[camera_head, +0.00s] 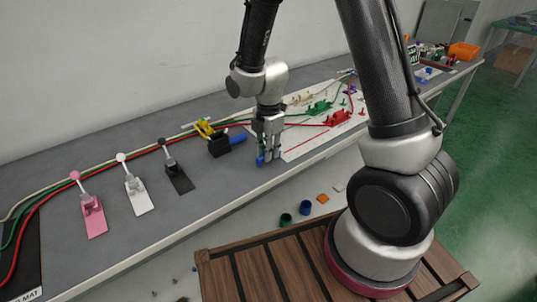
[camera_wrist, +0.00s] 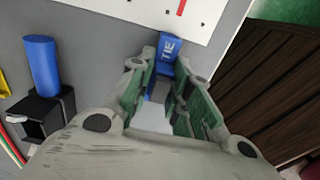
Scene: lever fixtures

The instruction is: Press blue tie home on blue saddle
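The blue tie (camera_wrist: 170,47), a small blue piece lettered TIE, shows at my fingertips in the wrist view. In the head view a blue bit of it (camera_head: 261,161) shows at the bottom of my gripper (camera_head: 268,157), low over the grey bench near its front edge. My gripper (camera_wrist: 165,76) points down with a finger on each side of the tie's near part. I cannot tell whether the fingers grip it or stand loosely around it. I cannot make out the blue saddle for certain; a small dark blue piece (camera_head: 349,89) shows at the far end of the white board.
A black block with a blue cylinder (camera_head: 237,138) stands left of my gripper, also in the wrist view (camera_wrist: 41,65). The white board (camera_head: 300,150) carries red (camera_head: 338,117) and green (camera_head: 319,107) pieces. Pink, white and black levers stand farther left. Cables run along the bench.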

